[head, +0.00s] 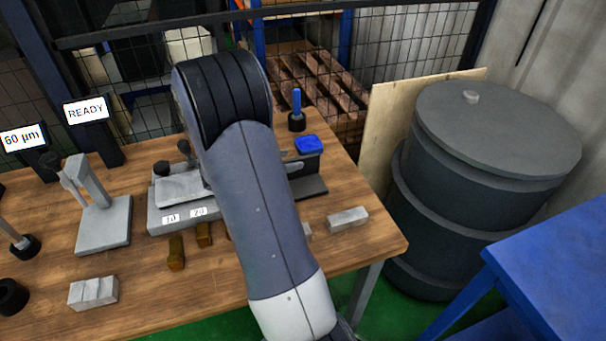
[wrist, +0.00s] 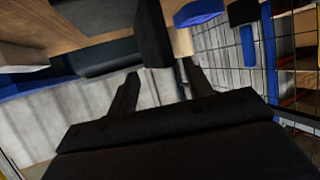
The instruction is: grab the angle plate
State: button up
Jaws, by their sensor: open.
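The angle plate (head: 308,187) looks like a dark L-shaped block near the right end of the wooden bench. Its flat base and part of its upright show right of my arm, which hides the rest. In the wrist view its dark upright (wrist: 152,36) shows at the top, with the wide base to its left. My gripper (wrist: 160,82) is open and its two fingers point toward the upright, which lies between the fingertips in the picture. I see no clear contact. My arm hides the gripper in the head view.
A blue block (head: 309,145) and a blue-handled tool (head: 297,108) are behind the plate. A grey fixture (head: 170,215) is left of my arm, and a grey block (head: 347,219) is in front. A dark drum (head: 480,180) stands right of the bench.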

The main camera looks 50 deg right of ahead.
jog(key=shift+x, duration=0.85)
jog(key=shift+c, duration=0.2)
jog(key=shift+a, duration=0.1)
grip_shut()
jog(key=shift+s+f, duration=0.1)
jog(key=shift+f, duration=0.1)
jog(key=shift+r, duration=0.15)
